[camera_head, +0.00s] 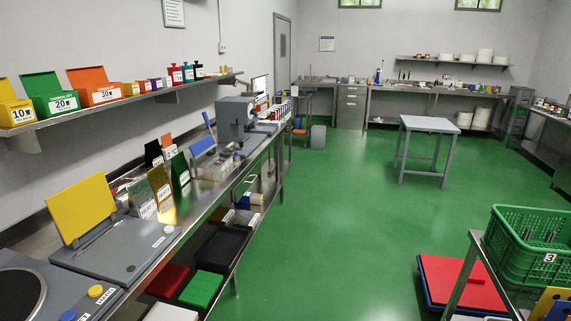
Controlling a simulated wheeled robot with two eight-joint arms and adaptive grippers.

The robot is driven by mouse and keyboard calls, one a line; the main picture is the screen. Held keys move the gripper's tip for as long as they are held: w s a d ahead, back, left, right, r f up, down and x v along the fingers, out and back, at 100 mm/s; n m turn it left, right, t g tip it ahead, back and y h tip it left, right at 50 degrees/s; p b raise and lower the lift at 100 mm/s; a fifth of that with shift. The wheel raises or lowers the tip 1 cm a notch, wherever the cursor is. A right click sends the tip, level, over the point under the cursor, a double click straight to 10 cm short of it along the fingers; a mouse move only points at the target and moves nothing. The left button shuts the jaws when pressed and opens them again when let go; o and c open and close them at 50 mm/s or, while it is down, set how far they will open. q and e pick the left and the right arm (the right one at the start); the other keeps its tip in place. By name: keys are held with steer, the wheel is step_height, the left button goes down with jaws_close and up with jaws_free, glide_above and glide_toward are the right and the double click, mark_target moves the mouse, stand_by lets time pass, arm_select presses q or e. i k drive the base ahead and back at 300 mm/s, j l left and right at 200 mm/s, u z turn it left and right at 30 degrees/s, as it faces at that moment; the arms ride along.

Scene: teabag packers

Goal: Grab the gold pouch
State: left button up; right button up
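A gold pouch (159,181) stands upright among other pouches on the long steel bench (205,203) at the left. A green pouch (180,171) stands just right of it. A pouch with a pale label (142,199) stands just left of it. A black pouch (152,150) and a red pouch (167,143) stand behind it. Neither of my grippers is in view.
A yellow panel (81,205) stands on a grey device in front of the pouches. A grey machine (236,119) is farther along the bench. A shelf (120,101) with coloured boxes hangs above. The green floor (330,215) is clear; a green crate (527,240) is at right.

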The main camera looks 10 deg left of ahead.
mark_target(158, 178)
steer(key=i+l+u, duration=0.1)
steer(key=i, duration=1.35)
steer(key=i+u, duration=0.45)
steer(key=i+l+u, duration=0.15)
steer(key=u, duration=0.25)
steer(key=i, duration=0.1)
